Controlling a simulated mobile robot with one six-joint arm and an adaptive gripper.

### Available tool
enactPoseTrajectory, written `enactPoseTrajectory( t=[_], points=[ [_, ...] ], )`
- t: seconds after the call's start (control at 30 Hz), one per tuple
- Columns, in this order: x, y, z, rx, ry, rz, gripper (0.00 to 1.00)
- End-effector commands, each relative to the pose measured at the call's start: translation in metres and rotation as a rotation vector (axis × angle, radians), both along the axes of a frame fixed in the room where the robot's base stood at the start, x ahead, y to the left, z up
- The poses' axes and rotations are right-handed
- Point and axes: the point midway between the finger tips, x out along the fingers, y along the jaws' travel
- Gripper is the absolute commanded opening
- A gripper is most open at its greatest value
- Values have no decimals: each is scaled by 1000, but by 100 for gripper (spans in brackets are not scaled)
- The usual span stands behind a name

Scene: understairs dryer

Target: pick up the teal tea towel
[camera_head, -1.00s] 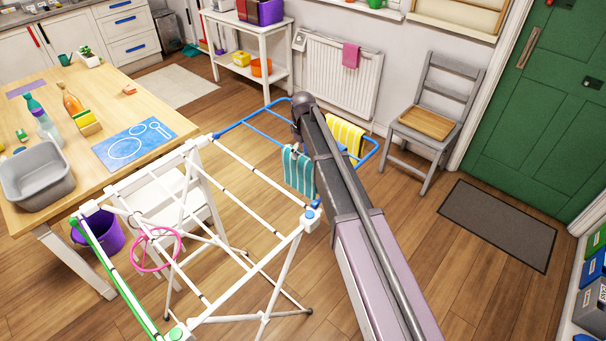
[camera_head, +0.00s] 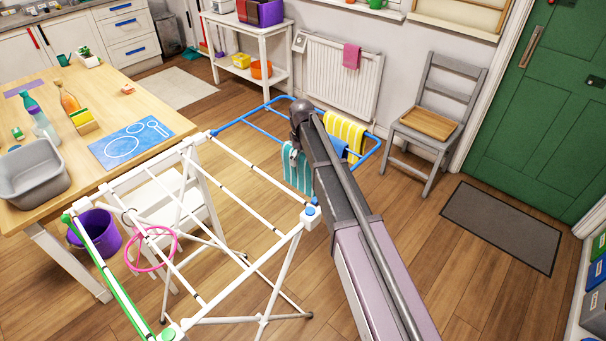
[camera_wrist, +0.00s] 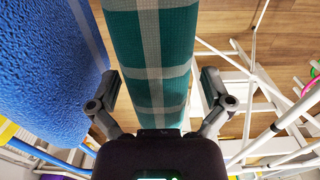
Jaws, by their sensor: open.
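The teal tea towel (camera_head: 297,168), with pale stripes, hangs over the blue-railed end of the drying rack, partly hidden behind my arm. In the wrist view the teal towel (camera_wrist: 151,60) fills the centre, close up. My gripper (camera_wrist: 161,92) is open, with one finger on each side of the towel. I cannot tell whether either finger touches it. In the head view my arm hides the gripper.
A blue towel (camera_wrist: 45,70) hangs close to the left finger. A yellow striped towel (camera_head: 345,132) hangs farther along the blue rails (camera_head: 250,115). White rack bars (camera_wrist: 262,110) lie right of the gripper. A grey chair (camera_head: 430,120) stands near the wall.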

Motion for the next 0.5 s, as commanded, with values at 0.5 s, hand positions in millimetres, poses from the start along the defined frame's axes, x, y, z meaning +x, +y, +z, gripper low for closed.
enactPoseTrajectory(
  t=[0.5],
  points=[
    [0,0,-10,0,0,0,100]
  ],
)
